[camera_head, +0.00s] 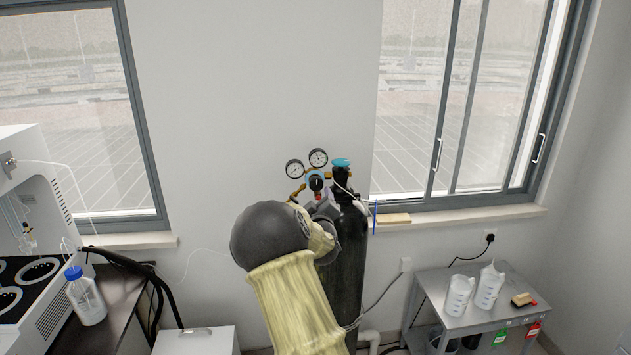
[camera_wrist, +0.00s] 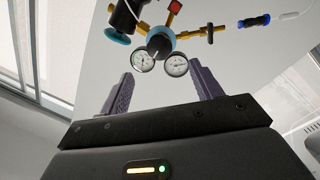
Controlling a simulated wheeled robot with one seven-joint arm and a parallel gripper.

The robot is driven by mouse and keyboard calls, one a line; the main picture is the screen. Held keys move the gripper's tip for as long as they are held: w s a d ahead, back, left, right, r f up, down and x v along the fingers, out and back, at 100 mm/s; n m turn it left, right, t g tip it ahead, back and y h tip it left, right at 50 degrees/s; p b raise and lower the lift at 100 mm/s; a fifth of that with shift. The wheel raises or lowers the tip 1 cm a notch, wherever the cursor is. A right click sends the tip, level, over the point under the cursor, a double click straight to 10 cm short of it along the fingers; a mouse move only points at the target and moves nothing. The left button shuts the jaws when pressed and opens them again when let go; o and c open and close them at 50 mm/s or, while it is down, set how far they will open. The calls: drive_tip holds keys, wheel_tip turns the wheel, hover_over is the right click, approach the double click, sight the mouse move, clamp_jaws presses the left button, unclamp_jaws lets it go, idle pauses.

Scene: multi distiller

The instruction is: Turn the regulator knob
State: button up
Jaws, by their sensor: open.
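The regulator knob (camera_head: 316,183) is black, on a blue-ringed brass regulator at the top of a tall black gas cylinder (camera_head: 349,262). Two round white gauges (camera_head: 318,157) stand above it. In the wrist view the picture is turned over: the knob (camera_wrist: 158,43) is at upper middle, with the gauges (camera_wrist: 175,65) below it. My gripper (camera_wrist: 163,82) is open, with two purple fingers apart. The knob appears beyond the fingertips, roughly between them, and nothing is held. In the head view my arm hides most of the gripper.
A teal cylinder valve handwheel (camera_head: 341,163) sits right of the regulator; it also shows in the wrist view (camera_wrist: 118,39). A window sill (camera_head: 460,214) is to the right. A metal trolley (camera_head: 450,300) with beakers stands lower right.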

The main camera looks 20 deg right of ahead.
sight(316, 186)
drive_tip(key=p+x, duration=0.4)
drive_tip(key=x, duration=0.6)
drive_tip(key=shift+r+p, duration=0.15)
drive_tip(key=shift+p, duration=0.2)
drive_tip(key=shift+w+d, duration=0.3)
drive_tip(key=shift+w, duration=0.4)
drive_tip(key=c, duration=1)
